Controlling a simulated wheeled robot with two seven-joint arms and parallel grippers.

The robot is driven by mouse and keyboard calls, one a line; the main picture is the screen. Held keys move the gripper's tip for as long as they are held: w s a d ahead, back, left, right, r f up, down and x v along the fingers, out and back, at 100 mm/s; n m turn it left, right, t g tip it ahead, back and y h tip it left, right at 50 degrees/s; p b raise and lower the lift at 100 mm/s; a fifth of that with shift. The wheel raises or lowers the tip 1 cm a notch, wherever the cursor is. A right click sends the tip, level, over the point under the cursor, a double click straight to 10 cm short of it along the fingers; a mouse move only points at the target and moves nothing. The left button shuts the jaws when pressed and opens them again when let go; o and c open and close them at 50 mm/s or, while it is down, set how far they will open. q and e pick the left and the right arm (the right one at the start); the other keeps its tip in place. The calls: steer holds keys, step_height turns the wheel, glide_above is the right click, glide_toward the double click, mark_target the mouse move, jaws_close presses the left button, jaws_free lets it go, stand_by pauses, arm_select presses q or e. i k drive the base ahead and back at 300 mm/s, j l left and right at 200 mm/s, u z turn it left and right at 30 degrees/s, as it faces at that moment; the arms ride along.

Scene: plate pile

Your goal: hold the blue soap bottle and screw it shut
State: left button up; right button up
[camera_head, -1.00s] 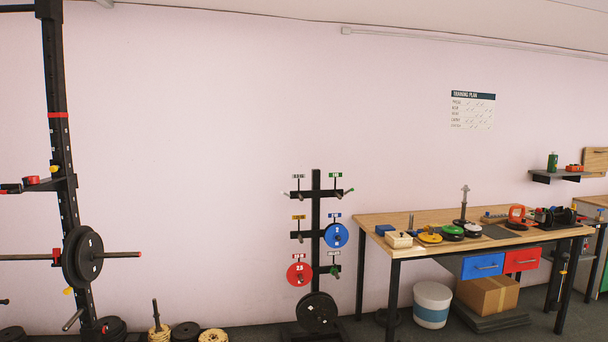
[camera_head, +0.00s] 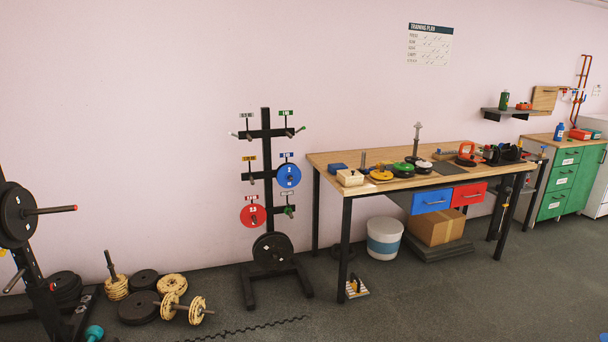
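A small blue bottle (camera_head: 559,132) with a white label stands upright on the wooden top of the green drawer cabinet (camera_head: 566,184) at the far right. It is too small to tell whether its cap is on or loose. A green bottle (camera_head: 504,101) stands on the wall shelf to its left. Neither of my grippers shows in the head view.
A wooden workbench (camera_head: 330,160) with weight plates and tools stands right of centre. A plate tree (camera_head: 267,200) stands left of it. Loose plates and a dumbbell (camera_head: 180,308) lie on the floor at lower left. The floor in front of the bench is open.

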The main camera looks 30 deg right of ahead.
mark_target(560, 130)
steer(key=i+l+z, duration=0.1)
steer(key=l+z, duration=0.25)
steer(key=i+l+z, duration=0.1)
steer(key=l+z, duration=0.25)
steer(key=i+l+z, duration=0.2)
steer(key=l+z, duration=0.15)
steer(key=i+l+z, duration=0.2)
steer(key=l+z, duration=0.2)
steer(key=i+l+z, duration=0.8)
steer(key=i, duration=0.4)
steer(key=i+z, duration=0.4)
steer(key=i, duration=2.5)
steer(key=i+u, duration=0.1)
steer(key=i, duration=0.4)
steer(key=i+l+u, duration=0.15)
steer(key=i, duration=0.35)
steer(key=i+l+u, duration=0.1)
steer(key=i, duration=0.4)
steer(key=i+l+u, duration=0.15)
steer(key=i, duration=0.3)
steer(key=i+l+u, duration=0.4)
steer(key=u, duration=0.15)
steer(key=i+l+u, duration=0.15)
steer(key=u, duration=0.25)
steer(key=i+l+u, duration=0.1)
steer(key=l+u, duration=0.25)
